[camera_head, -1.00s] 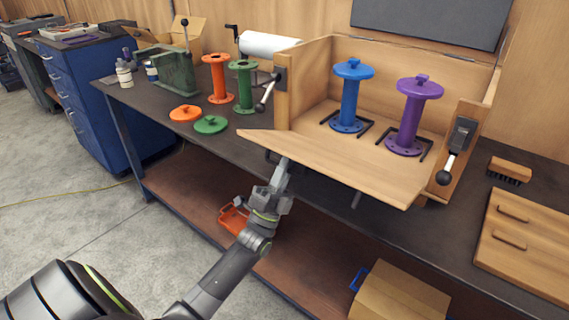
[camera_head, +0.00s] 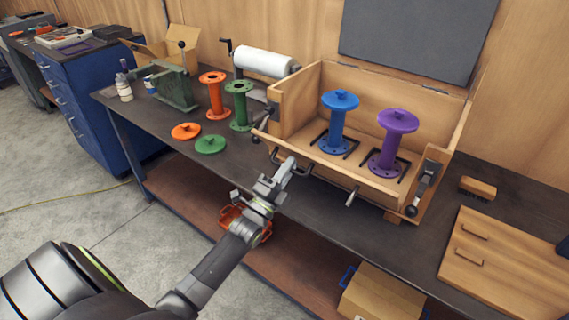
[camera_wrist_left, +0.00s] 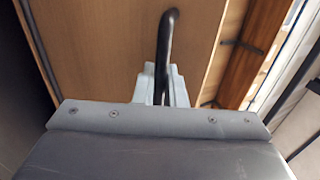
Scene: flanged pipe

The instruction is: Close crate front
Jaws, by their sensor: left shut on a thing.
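The wooden crate (camera_head: 440,133) stands on the bench, with its hinged front panel (camera_head: 328,173) tilted up and seen nearly edge-on. A dark handle is on the panel's outer face. My left gripper (camera_head: 287,168) is shut on this front handle (camera_wrist_left: 167,45), close below the panel. The wrist view shows the jaws around the dark bar, with the wooden panel behind it. Inside the crate, a blue spool (camera_head: 338,125) and a purple spool (camera_head: 390,143) stand upright. Latches with ball-ended levers sit at the left and right (camera_head: 424,183) sides. My right gripper is out of view.
Orange (camera_head: 215,97) and green (camera_head: 239,105) spools stand left of the crate, with orange and green discs (camera_head: 210,144) before them. A brush (camera_head: 478,187) and a board with handles (camera_head: 500,262) lie at the right. A cardboard box (camera_head: 382,296) is below.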

